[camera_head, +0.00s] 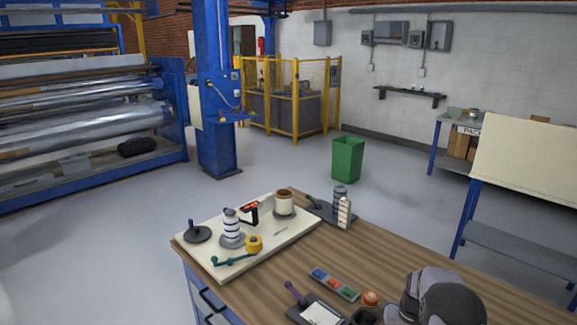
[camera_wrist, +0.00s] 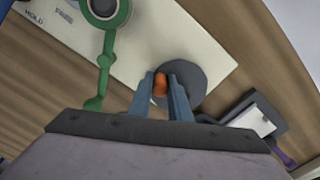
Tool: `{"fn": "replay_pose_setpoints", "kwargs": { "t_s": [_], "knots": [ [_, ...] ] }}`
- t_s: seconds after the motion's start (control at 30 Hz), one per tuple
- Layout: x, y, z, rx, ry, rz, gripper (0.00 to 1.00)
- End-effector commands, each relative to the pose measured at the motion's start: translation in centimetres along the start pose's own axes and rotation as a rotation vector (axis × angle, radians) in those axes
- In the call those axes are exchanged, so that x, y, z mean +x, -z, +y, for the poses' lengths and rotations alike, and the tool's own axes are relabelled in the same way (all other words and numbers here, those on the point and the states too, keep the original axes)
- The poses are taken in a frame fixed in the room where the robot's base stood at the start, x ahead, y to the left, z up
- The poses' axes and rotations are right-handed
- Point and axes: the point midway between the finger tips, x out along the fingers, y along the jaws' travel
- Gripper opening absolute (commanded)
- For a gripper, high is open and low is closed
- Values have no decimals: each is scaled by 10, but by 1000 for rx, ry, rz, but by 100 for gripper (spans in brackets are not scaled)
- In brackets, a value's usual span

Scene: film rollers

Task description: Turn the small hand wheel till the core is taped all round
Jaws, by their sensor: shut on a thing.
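In the wrist view my gripper (camera_wrist: 161,82) is shut on a small orange knob (camera_wrist: 160,86) that stands over a dark grey disc (camera_wrist: 186,80), seemingly the hand wheel. A green arm (camera_wrist: 106,60) with a ring end lies to the left. In the head view a dark disc with a blue peg (camera_head: 197,234) is at the left of the white board (camera_head: 290,240). A pale roll with a brown top (camera_head: 284,204) stands further back. I cannot make out my gripper there.
A green bin (camera_head: 347,160) is on the floor.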

Motion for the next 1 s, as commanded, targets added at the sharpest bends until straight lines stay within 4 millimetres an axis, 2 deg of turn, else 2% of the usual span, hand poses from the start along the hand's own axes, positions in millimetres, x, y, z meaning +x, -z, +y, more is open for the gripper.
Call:
{"fn": "replay_pose_setpoints", "kwargs": {
  "t_s": [0.2,0.53,0.6,0.63,0.7,0.83,1.0],
  "knots": [
    [0,11,3,1,0,7,6],
    [-1,13,4,0,0,6,6],
    [-1,13,4,0,0,5,29],
    [-1,13,4,1,0,5,35],
    [-1,13,3,1,1,5,40],
    [-1,12,2,0,3,3,43],
    [0,12,0,-1,5,2,38]
  ]
}}
